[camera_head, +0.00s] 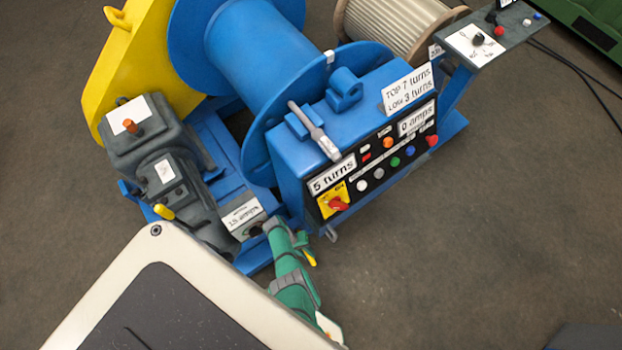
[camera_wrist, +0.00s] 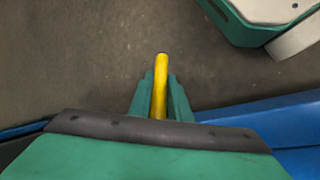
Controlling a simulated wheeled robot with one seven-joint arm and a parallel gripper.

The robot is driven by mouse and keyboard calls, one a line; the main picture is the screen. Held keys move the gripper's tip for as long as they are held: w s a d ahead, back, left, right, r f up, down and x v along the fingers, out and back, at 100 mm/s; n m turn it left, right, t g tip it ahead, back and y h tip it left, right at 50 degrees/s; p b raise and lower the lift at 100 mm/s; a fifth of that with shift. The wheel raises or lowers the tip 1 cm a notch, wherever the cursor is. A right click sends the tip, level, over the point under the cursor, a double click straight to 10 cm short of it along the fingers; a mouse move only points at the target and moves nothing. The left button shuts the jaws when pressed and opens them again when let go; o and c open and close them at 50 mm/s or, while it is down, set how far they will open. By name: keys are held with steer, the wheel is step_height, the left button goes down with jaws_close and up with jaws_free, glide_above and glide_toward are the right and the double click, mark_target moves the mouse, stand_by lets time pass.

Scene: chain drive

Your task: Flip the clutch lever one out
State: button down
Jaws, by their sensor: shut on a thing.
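A yellow lever (camera_wrist: 160,82) stands between the two green fingers of my gripper (camera_wrist: 160,98) in the wrist view. The fingers are shut on it, and its tip sticks out past them. In the head view my gripper (camera_head: 301,242) is low beside the blue winch frame, and the yellow end of the lever (camera_head: 309,258) shows just below the fingers. The lever's base is hidden. A second yellow handle (camera_head: 163,212) is on the grey gear unit at the left, apart from my gripper. No label shows which one is clutch lever one.
The blue control box (camera_head: 290,165) with buttons and a grey brake handle (camera_head: 315,132) stands just above my gripper. A blue drum (camera_head: 255,50) and a yellow guard (camera_head: 135,50) are behind. Open floor (camera_head: 480,240) lies to the right.

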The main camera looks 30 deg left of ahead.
steer(key=shift+s, duration=0.35)
steer(key=c, duration=1.6)
jaws_free()
steer(key=shift+c, duration=0.2)
steer(key=shift+w, duration=0.15)
steer(key=shift+w+r, duration=0.1)
steer(key=shift+r, duration=1.2)
steer(key=s+d+r, duration=0.3)
steer(key=s+r, duration=0.2)
steer(key=s, duration=0.1)
steer(key=s+d+r, duration=0.3)
steer(key=s+r, duration=0.2)
steer(key=s, duration=0.1)
steer(key=shift+s+d+r, duration=0.2)
steer(key=shift+s+d, duration=0.05)
steer(key=shift+s, duration=0.1)
